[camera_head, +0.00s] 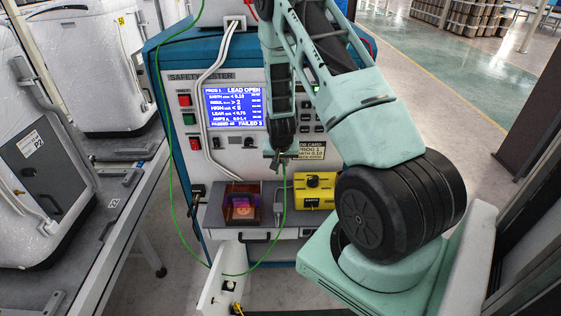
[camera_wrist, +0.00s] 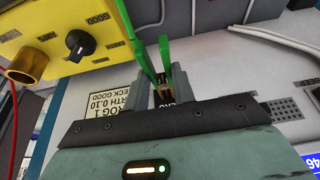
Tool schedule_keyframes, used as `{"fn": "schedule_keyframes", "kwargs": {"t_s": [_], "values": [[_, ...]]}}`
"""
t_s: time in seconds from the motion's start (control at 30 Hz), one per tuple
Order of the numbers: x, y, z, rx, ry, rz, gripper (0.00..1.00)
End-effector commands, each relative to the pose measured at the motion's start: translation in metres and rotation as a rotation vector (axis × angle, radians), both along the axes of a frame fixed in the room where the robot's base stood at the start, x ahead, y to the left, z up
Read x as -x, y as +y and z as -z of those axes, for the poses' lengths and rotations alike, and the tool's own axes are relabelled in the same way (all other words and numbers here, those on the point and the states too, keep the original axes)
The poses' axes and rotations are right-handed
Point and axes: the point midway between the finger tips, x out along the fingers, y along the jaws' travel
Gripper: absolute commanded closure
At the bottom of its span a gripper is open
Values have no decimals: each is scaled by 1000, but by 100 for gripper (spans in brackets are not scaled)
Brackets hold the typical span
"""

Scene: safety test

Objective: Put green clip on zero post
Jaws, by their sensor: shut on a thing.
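My gripper (camera_head: 283,158) is at the front panel of the safety tester, left of the printed card and above the yellow box. In the wrist view, my gripper (camera_wrist: 161,88) is shut on the green clip (camera_wrist: 166,52), whose green handles stick out past the fingers. A green cable (camera_head: 284,195) hangs from it in the head view. Between the fingers is a small dark and brass-coloured part and a black label reading "ERO" (camera_wrist: 164,103), the rest hidden. The zero post itself is not clearly seen. I cannot tell whether the clip touches it.
The yellow box (camera_head: 315,190) has a black knob and a brass socket (camera_wrist: 26,66). The screen (camera_head: 233,107) reads "LEAD OPEN". White cables cross the panel. A bench (camera_head: 120,205) with white machines stands left.

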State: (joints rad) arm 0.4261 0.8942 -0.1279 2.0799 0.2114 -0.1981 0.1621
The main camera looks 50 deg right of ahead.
Motion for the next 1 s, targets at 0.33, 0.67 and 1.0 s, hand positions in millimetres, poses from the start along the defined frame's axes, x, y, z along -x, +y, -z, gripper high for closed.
{"fn": "schedule_keyframes", "kwargs": {"t_s": [0.33,0.67,1.0], "values": [[0,0,0,0,0,0,91],[0,0,0,0,0,0,49],[5,7,-22,2,-2,-1,49]]}}
